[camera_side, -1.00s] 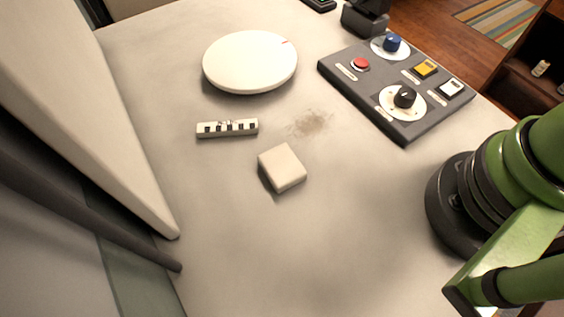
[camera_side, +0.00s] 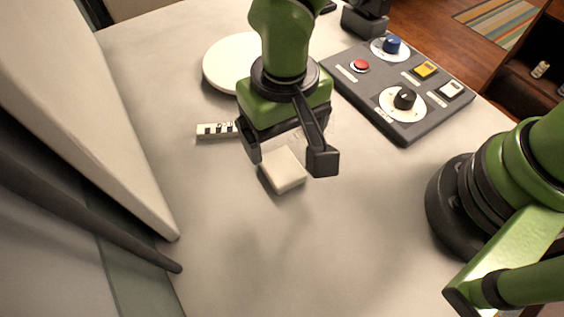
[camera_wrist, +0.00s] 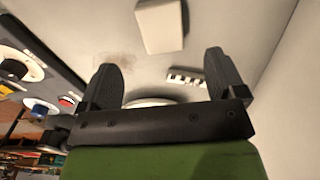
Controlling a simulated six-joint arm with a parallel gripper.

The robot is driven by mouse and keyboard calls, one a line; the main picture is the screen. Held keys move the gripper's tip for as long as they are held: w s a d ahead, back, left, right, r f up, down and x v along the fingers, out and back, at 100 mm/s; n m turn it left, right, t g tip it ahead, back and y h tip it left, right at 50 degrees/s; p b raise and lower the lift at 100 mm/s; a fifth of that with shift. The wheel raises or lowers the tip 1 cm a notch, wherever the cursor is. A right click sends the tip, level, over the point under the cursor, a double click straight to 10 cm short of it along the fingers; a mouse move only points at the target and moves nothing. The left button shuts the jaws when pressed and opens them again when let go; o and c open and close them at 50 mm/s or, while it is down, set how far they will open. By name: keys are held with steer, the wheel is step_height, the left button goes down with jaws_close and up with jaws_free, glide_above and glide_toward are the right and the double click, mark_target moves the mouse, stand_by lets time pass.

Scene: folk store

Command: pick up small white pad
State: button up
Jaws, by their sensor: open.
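The small white pad (camera_side: 283,171) is a square block lying on the pale table in the side view. It also shows at the top of the wrist view (camera_wrist: 160,26), beyond my fingertips. My gripper (camera_side: 290,160) is open and empty, just above and behind the pad in the side view, its two dark fingers spread apart. In the wrist view my gripper's fingertips (camera_wrist: 160,66) stand apart with nothing between them. The side view does not clearly show the gap in height between fingers and pad.
A striped black-and-white strip (camera_side: 214,131) lies left of my gripper. A round white disc (camera_side: 228,62) is behind, partly hidden by my arm. A dark control panel (camera_side: 374,115) with knobs and buttons stands at right. The table (camera_side: 300,260) in front of the pad is clear.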

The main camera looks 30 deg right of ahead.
mark_target(282, 165)
step_height(282, 165, down, 8)
steer(key=shift+w+a+f, duration=0.1)
steer(key=shift+w+f, duration=0.05)
steer(key=shift+f, duration=0.05)
steer(key=c, duration=1)
